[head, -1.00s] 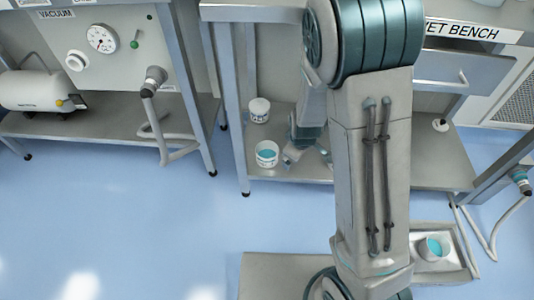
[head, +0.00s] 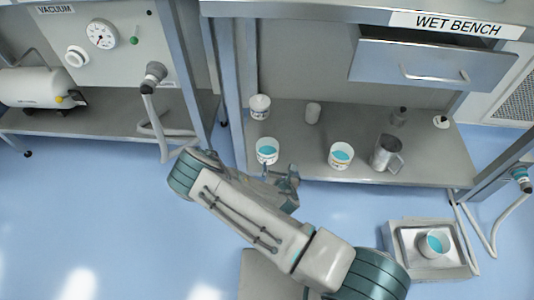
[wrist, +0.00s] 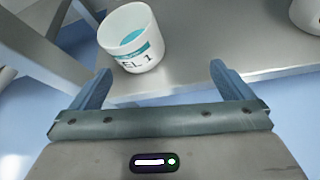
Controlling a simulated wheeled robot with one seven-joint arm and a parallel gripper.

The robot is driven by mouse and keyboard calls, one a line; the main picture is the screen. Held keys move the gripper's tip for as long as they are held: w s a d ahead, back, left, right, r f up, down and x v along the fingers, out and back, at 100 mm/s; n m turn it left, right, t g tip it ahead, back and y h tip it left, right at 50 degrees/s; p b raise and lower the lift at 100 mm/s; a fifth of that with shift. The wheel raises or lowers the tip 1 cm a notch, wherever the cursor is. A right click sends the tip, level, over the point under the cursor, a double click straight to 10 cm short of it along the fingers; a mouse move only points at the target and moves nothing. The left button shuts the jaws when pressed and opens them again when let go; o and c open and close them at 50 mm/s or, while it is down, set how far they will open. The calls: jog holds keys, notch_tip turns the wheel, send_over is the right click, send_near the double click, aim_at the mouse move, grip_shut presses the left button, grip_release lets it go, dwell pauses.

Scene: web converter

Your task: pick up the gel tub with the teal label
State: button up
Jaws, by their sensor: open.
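A white tub (head: 266,151) with teal contents stands upright near the front left of the wet bench's lower shelf. In the wrist view the tub (wrist: 131,42) shows teal on its label and dark lettering ending in "EL 1". My gripper (wrist: 160,72) is open and empty, its fingers apart. The tub is beyond the fingertips, toward the left finger, and not between them. In the head view my gripper (head: 284,179) is at the shelf's front edge, just right of and in front of the tub.
On the shelf (head: 300,155) stand another white tub (head: 260,107), a tub with teal contents (head: 341,156), a metal jug (head: 386,153) and a small cup (head: 313,112). A tub (head: 433,245) sits in a tray at lower right. A bench leg (head: 238,140) is left of the tub.

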aim_at(271, 161)
jog(key=w+a+f+n+y+b, duration=0.1)
jog(key=w, duration=0.1)
jog(key=w+a+f+n, duration=0.1)
jog(key=f+n, duration=0.1)
jog(key=w+a+f+n+y+b, duration=0.1)
jog(key=w+n, duration=0.1)
jog(key=shift+w+a+f+t+y+b, duration=0.1)
jog(key=shift+w+f+t+y+b, duration=0.2)
jog(key=shift+w+t, duration=0.1)
jog(key=shift+a+r+b+x, duration=0.15)
jog(key=shift+b+x, duration=0.55)
jog(key=shift+x, duration=0.8)
jog(key=shift+a+r+b+x, duration=0.1)
jog(key=shift+b+x, duration=0.6)
jog(key=shift+x, duration=0.85)
jog(key=c, duration=1)
